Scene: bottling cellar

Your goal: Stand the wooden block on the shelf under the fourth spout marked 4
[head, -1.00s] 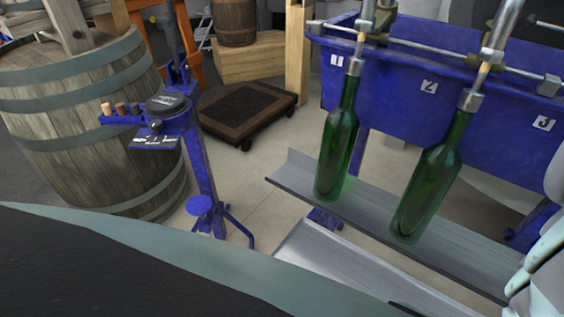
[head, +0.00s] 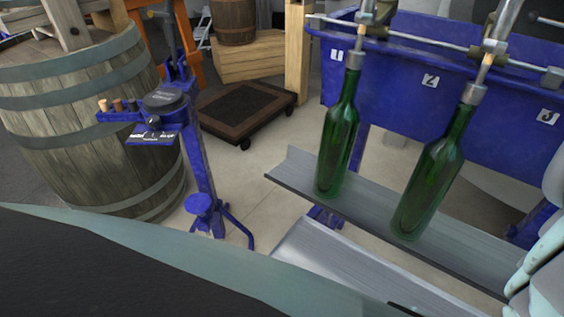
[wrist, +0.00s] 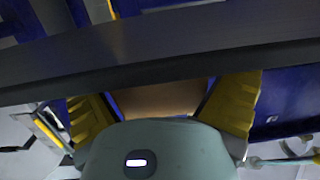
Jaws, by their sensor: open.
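A tan wooden block (wrist: 160,102) shows in the wrist view between the two yellow-padded fingers of my open gripper (wrist: 164,96). Part of the block is hidden by my gripper body, and I cannot tell whether it stands on anything. A grey shelf (head: 300,182) runs under the spouts in the head view. A dark grey strip (wrist: 150,50) crosses the wrist view just above the block. Labels 1 (head: 337,55), 2 (head: 430,80) and 3 (head: 548,117) mark the blue trough.
Two green bottles stand on the shelf under spouts 1 (head: 338,140) and 2 (head: 435,180). A blue corking stand (head: 200,165) with corks is at left, by a large barrel (head: 80,120). A low dolly (head: 245,110) sits behind. Some floor (head: 265,215) is clear.

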